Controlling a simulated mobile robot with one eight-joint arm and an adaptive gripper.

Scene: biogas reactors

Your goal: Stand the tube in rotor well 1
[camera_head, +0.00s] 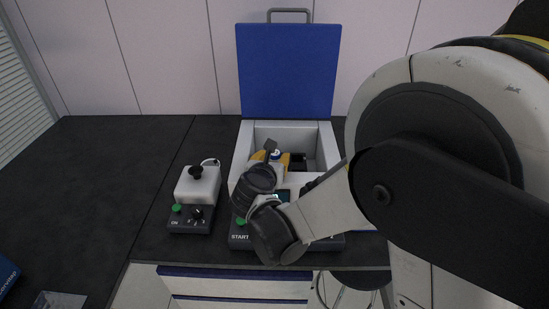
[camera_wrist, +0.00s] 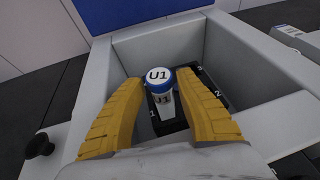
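The tube (camera_wrist: 162,97) has a white cap marked U1 with a blue rim, and a U1 label on its side. It stands about upright over the black rotor (camera_wrist: 183,125) inside the centrifuge. The number 1 on the rotor shows just left of its lower end; I cannot tell how deep that end sits in a well. My gripper (camera_wrist: 160,80) has yellow fingers close on both sides of the tube near its cap and appears shut on it. In the head view, my gripper (camera_head: 273,157) is inside the open chamber, with the tube's cap (camera_head: 276,153) between its fingers.
The centrifuge (camera_head: 329,147) has grey chamber walls around my fingers, and its blue lid (camera_head: 289,72) stands open behind. A small device with a black knob (camera_head: 196,188) stands to the left.

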